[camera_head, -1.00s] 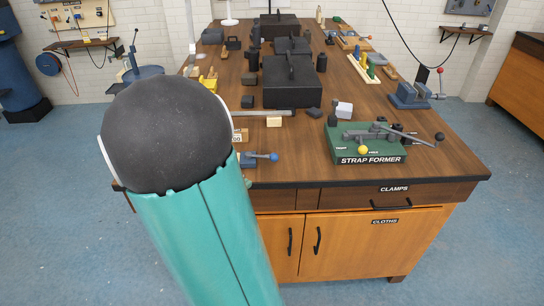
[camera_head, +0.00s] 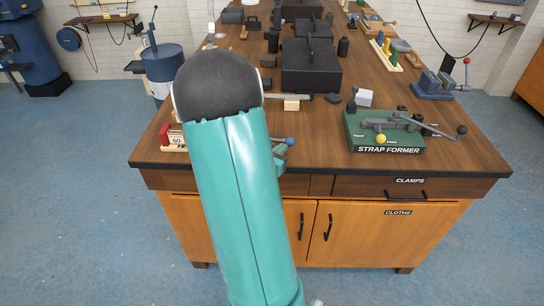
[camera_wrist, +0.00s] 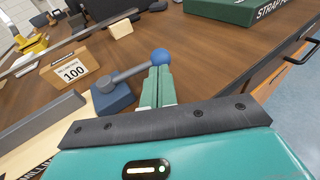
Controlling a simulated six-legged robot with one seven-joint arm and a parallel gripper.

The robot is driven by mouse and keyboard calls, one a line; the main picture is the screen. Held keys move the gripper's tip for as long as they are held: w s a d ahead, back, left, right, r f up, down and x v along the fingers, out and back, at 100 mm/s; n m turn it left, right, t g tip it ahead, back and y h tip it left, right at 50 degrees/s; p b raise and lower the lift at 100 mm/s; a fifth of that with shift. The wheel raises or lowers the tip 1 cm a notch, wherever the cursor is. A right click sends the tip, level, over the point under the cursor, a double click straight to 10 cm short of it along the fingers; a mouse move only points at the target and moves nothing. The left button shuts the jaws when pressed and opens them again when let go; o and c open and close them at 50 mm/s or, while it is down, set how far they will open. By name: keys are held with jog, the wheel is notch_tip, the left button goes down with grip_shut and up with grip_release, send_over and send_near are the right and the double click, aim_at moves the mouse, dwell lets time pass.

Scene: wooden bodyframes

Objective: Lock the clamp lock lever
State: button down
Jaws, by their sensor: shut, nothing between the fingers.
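The clamp lock lever is a grey arm (camera_wrist: 130,72) with a blue ball knob (camera_wrist: 160,55), on a blue base (camera_wrist: 115,98) on the wooden bench. In the head view the blue knob (camera_head: 290,141) shows near the bench's front edge, with the rest largely hidden behind my arm. My gripper (camera_wrist: 161,72), with teal fingers, is shut with nothing between them. Its fingertips are right at the near side of the knob in the wrist view; I cannot tell whether they touch it. The gripper (camera_head: 281,150) also shows just by the knob in the head view.
A green strap former (camera_head: 385,140) is on the right of the bench. A blue vise (camera_head: 437,85) and black cases (camera_head: 309,68) stand farther back. Bare bench top lies right of the knob.

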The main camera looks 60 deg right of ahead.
aim_at(289, 143)
jog(key=shift+s+d+f, duration=0.1)
jog(key=shift+d, duration=0.6)
jog(key=shift+d, duration=0.15)
jog(key=shift+s+d, duration=0.15)
jog(key=shift+d, duration=0.45)
